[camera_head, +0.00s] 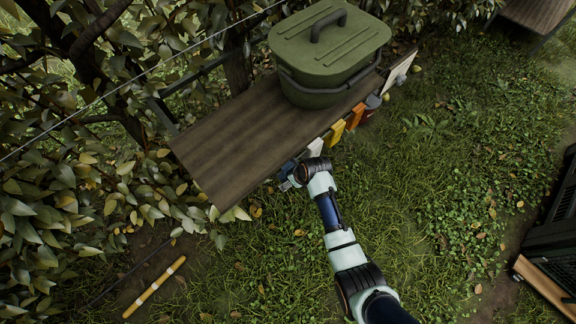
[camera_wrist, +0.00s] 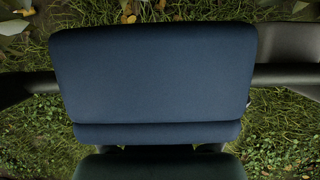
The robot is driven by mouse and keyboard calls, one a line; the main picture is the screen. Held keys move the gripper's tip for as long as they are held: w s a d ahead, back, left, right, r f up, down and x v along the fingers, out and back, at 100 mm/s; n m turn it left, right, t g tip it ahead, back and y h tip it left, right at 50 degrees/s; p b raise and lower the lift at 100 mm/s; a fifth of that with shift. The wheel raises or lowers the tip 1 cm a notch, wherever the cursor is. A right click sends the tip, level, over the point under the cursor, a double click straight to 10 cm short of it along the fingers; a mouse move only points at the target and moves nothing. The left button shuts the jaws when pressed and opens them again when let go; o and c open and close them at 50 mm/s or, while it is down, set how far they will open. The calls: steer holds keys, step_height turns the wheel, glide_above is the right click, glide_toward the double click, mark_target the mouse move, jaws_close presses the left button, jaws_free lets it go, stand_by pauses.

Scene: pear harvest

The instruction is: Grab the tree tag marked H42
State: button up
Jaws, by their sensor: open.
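No mark H42 is readable in either view. In the head view, several coloured tags hang along the front edge of a wooden plank: a blue one (camera_head: 287,171), a white one (camera_head: 315,148), and orange and yellow ones (camera_head: 345,124) farther up. My gripper (camera_head: 291,182) is at the lower end of this row, close beside the blue tag, and its fingers are largely hidden by my wrist. In the wrist view a plain dark blue panel (camera_wrist: 155,75), seemingly the blue tag, fills the middle very close to the camera. My gripper is open; I cannot tell whether it touches the panel.
A green lidded tub (camera_head: 325,60) with a handle stands on the wooden plank (camera_head: 235,135). Leafy branches crowd the left side. A yellow banded stick (camera_head: 154,287) lies on the ground at lower left. A dark crate (camera_head: 560,220) stands at the right edge. Grass between is open.

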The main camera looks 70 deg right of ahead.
steer(key=shift+w+f, duration=0.15)
steer(key=shift+f, duration=0.4)
steer(key=shift+c, duration=0.4)
steer(key=c, duration=1.2)
steer(key=shift+o, duration=0.2)
steer(key=shift+r+p, duration=0.45)
steer(key=shift+r, duration=0.15)
steer(key=s+a+r+p, duration=0.1)
steer(key=s+a+p, duration=0.3)
steer(key=s, duration=0.4)
steer(key=s+a+r+p, duration=0.1)
steer(key=s+a+p, duration=0.3)
steer(key=s, duration=0.4)
steer(key=shift+s+r+p, duration=0.15)
steer(key=shift+r+p, duration=0.05)
steer(key=shift+p, duration=0.4)
